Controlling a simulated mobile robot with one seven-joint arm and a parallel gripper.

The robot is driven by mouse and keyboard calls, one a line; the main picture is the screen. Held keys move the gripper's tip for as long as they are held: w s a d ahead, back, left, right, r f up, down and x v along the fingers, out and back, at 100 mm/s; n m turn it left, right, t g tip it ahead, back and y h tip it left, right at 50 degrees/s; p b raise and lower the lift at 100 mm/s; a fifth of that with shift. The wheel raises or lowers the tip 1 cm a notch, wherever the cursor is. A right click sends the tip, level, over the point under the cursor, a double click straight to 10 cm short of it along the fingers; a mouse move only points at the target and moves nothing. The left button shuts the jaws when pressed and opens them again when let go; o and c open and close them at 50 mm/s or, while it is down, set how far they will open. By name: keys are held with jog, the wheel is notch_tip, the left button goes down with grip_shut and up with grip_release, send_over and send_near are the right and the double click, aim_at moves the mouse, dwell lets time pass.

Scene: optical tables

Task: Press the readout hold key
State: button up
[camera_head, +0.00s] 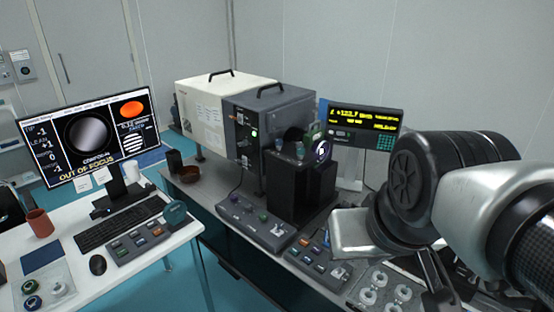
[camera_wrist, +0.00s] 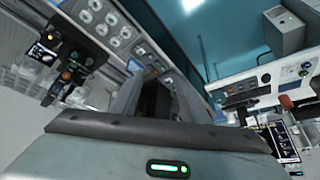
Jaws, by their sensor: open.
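The readout (camera_head: 365,118) is a dark box with yellow digits and a green keypad at its right end. It stands at the back of the bench in the head view. Its small keys are too small to read, so I cannot tell which is the hold key. My gripper (camera_wrist: 155,97) shows in the wrist view as dark fingers above the grey hand with a green light. It is open, with nothing seen held. In the head view my arm fills the right side, in front of and to the right of the readout, apart from it.
A dark block with a round lens (camera_head: 322,150) stands left of the readout. Button boxes (camera_head: 257,222) and (camera_head: 316,258) lie along the bench front. A tray of white rings (camera_head: 385,290) lies below my arm. A monitor (camera_head: 88,135) reading "OUT OF FOCUS" stands on the left desk.

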jog(key=shift+s+r, duration=0.1)
jog(key=shift+s, duration=0.25)
jog(key=shift+s+a, duration=0.1)
jog(key=shift+s, duration=0.25)
jog(key=shift+c, duration=1.2)
grip_shut()
jog(key=shift+w, duration=0.1)
